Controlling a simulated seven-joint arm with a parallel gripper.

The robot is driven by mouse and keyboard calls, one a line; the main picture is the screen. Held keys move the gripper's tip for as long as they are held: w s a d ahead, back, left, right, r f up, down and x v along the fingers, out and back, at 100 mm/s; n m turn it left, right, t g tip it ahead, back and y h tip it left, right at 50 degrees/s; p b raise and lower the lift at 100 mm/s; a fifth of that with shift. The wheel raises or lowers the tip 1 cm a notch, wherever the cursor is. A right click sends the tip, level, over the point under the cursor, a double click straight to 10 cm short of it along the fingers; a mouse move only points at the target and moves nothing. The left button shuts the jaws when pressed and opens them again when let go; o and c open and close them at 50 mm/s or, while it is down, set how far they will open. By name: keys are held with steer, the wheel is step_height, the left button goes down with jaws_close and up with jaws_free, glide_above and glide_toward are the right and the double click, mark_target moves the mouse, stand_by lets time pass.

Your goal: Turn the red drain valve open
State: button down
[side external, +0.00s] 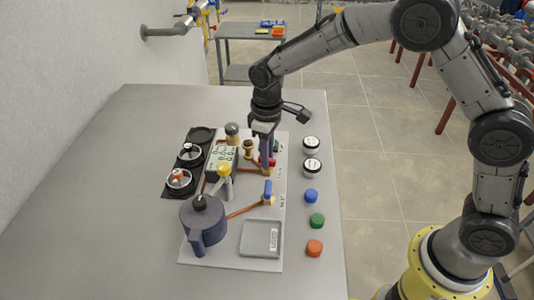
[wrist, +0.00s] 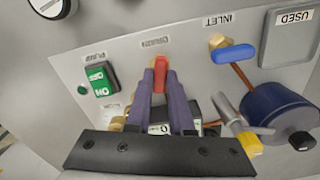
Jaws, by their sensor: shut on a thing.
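The red drain valve handle (wrist: 161,74) sits just below the DRAIN label in the wrist view. My gripper (wrist: 160,80) has its two purple fingers closed on the handle, one on each side. The handle's long side runs up and down in that view. In the side external view my gripper (side external: 266,160) reaches down to the board, and a bit of the red handle (side external: 271,162) shows by the fingertips. The fingers hide most of the valve body there.
The blue inlet handle (wrist: 235,54) and purple pot (wrist: 270,108) are to the right in the wrist view. The green pump switch (wrist: 100,82) is left. In the side external view, a grey tray (side external: 246,252) and several coloured caps lie nearby. The table's left side is clear.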

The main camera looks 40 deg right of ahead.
steer(key=shift+n, duration=1.7)
steer(key=shift+r, duration=0.1)
steer(key=c, duration=0.8)
jaws_free()
step_height(320, 180, up, 14)
